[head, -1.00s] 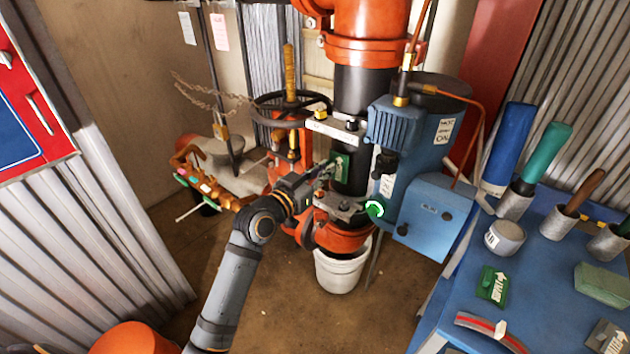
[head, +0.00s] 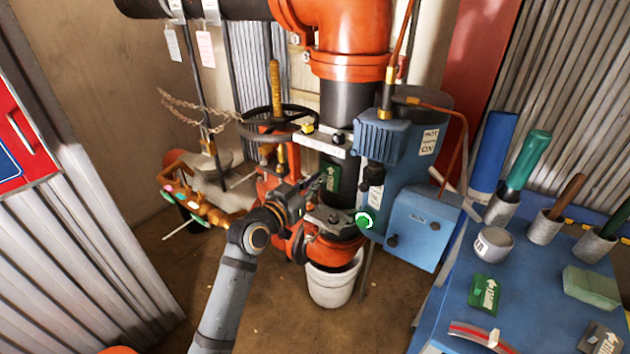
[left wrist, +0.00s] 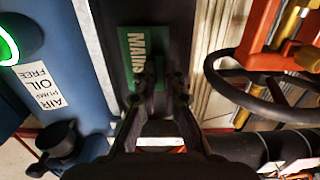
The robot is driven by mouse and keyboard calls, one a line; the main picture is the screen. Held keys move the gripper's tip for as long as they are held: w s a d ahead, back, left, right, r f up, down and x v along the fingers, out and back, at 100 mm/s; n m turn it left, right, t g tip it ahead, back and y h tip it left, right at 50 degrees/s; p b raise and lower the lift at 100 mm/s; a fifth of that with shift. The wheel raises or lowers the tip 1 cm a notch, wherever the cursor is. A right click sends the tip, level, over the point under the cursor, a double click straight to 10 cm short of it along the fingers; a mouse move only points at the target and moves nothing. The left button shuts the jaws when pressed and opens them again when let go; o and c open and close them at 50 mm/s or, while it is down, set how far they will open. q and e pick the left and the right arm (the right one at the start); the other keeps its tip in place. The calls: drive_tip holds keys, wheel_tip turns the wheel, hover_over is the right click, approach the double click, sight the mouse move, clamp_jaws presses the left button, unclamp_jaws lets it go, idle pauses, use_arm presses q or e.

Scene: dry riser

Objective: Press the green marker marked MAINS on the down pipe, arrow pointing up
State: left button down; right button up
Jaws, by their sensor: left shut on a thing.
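The green marker (head: 333,178) with white lettering is at the front of the black down pipe (head: 341,102). In the left wrist view the marker (left wrist: 136,48) reads MAINS and lies flat along the dark pipe face. My left gripper (head: 321,183) is shut on the marker's near end. Its fingers (left wrist: 156,88) cover that end, so I cannot make out the arrow's direction. I cannot tell whether the marker's back fully touches the pipe. My right gripper is not in view.
A blue pump unit (head: 412,215) with a green-lit ring stands close right of the pipe. A black handwheel (head: 279,123) is to its left. A white bucket (head: 335,286) stands below. The blue table (head: 535,270) holds another green marker (head: 485,293) and several tools.

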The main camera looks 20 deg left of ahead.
use_arm(q)
drive_tip(key=shift+w+d, duration=0.15)
drive_tip(key=shift+w, duration=0.3)
idle(1.1)
idle(0.5)
drive_tip(key=c, duration=1.4)
unclamp_jaws()
drive_tip(key=shift+v, duration=6)
